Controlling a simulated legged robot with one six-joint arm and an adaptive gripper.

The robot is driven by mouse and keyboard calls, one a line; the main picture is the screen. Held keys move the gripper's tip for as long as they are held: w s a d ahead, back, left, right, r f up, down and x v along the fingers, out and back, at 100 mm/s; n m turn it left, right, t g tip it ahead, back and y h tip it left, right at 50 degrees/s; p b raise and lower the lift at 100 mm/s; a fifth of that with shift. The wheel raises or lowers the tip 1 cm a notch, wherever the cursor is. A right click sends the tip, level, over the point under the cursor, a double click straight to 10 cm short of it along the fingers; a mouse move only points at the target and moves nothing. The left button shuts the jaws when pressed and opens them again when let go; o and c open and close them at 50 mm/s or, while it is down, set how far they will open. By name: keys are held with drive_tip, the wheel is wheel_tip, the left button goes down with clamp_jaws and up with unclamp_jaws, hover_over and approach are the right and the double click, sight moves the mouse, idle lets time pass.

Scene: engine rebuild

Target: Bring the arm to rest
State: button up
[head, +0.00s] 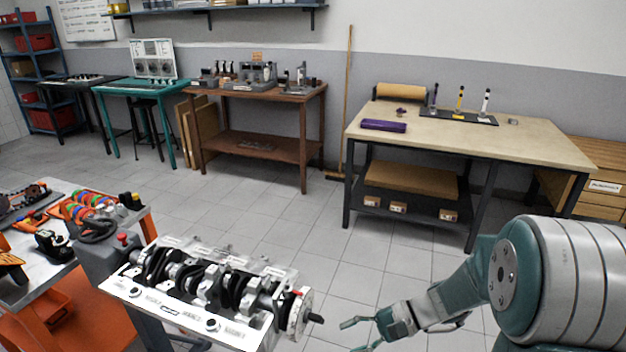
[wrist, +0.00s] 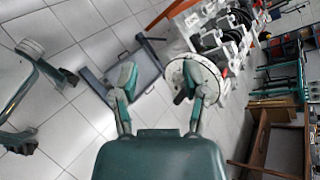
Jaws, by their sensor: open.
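My arm (head: 460,290) reaches in from the lower right of the head view, teal and grey. My gripper (head: 362,333) is at its end, low in the picture, to the right of the engine block and apart from it. In the wrist view my gripper (wrist: 165,85) has its two fingers spread with nothing between them. Behind the fingers, the engine block (wrist: 225,35) with its crankshaft and round end flange (wrist: 190,78) shows. The head view shows the same engine block (head: 205,290) on a stand.
An orange cart (head: 50,318) with tools and parts stands at the left. A workbench (head: 530,145) with a purple roll (head: 384,126) stands at the back right. A brown bench (head: 255,93) and a teal table (head: 145,88) line the wall. Tiled floor (head: 310,215) between is clear.

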drive_tip(key=s+d+r+n+t+h, duration=0.3)
drive_tip(key=s+r+n+h, duration=0.1)
drive_tip(key=s+r+h, duration=0.2)
drive_tip(key=s+d+r+n+t+h, duration=0.3)
drive_tip(key=s+d+r+n+h, duration=0.1)
drive_tip(key=s+r+h, duration=0.3)
drive_tip(key=shift+s+d+r+t, duration=0.3)
drive_tip(key=shift+r+t, duration=0.1)
drive_tip(key=shift+r, duration=0.1)
